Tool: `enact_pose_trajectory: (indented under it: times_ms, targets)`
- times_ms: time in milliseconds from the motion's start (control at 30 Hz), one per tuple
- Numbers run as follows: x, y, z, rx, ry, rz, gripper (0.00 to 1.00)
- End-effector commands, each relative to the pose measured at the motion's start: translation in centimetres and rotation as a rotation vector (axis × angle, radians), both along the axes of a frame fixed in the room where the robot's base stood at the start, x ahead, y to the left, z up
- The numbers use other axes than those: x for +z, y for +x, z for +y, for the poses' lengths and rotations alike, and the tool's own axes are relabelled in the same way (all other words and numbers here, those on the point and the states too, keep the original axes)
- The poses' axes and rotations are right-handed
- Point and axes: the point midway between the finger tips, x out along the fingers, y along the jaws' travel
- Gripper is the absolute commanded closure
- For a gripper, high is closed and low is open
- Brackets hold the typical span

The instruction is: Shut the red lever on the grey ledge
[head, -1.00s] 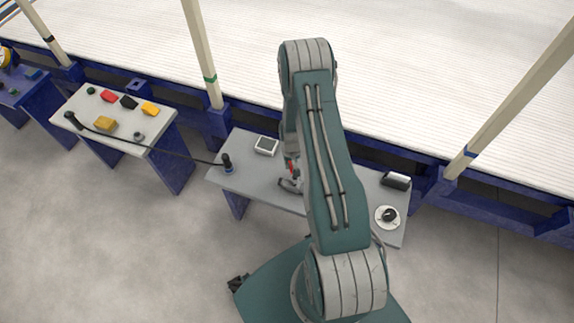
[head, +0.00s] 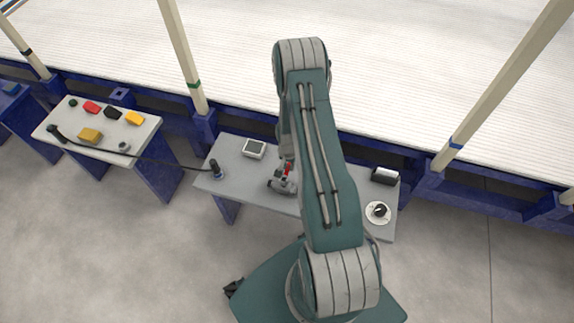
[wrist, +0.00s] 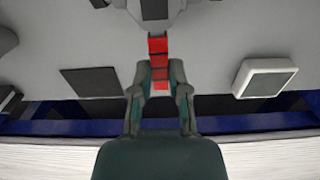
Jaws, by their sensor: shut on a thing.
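The red lever (wrist: 158,50) stands on a grey valve body at the top middle of the wrist view. In the head view, a little of the red lever (head: 288,167) shows just left of my arm, above the grey valve body (head: 281,184) on the grey ledge (head: 240,178). My gripper (wrist: 158,86) is shut on the red lever, with one finger on each side of it. In the head view my arm hides much of the gripper and part of the ledge.
On the ledge, a white-framed box (head: 254,149) stands behind left and a black joystick (head: 214,168) at the left end. A round white dial (head: 378,212) and a dark box (head: 385,176) are at the right. A side table (head: 150,125) with coloured blocks stands further left.

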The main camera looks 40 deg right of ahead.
Motion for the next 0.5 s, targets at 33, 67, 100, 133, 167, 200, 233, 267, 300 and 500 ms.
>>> enact_pose_trajectory:
  times_ms: [33,67,100,133,167,200,233,267,300,500]
  targets:
    - [-0.16,-0.18,0.09,-0.006,0.001,0.003,1.00]
    - [-0.17,-0.19,0.08,-0.008,0.002,0.004,1.00]
    - [-0.17,-0.20,0.08,-0.009,0.002,0.004,1.00]
    - [-0.17,-0.20,0.08,-0.010,0.002,0.004,1.00]
    - [-0.17,-0.20,0.08,-0.010,0.002,0.004,1.00]
    - [-0.17,-0.21,0.08,-0.010,0.002,0.004,1.00]
    - [-0.17,-0.22,0.09,-0.010,0.002,0.004,1.00]
    - [-0.17,-0.22,0.09,-0.010,0.002,0.004,1.00]
    - [-0.17,-0.22,0.09,-0.010,0.002,0.004,1.00]
    - [-0.15,-0.21,0.08,-0.009,0.003,0.005,0.44]
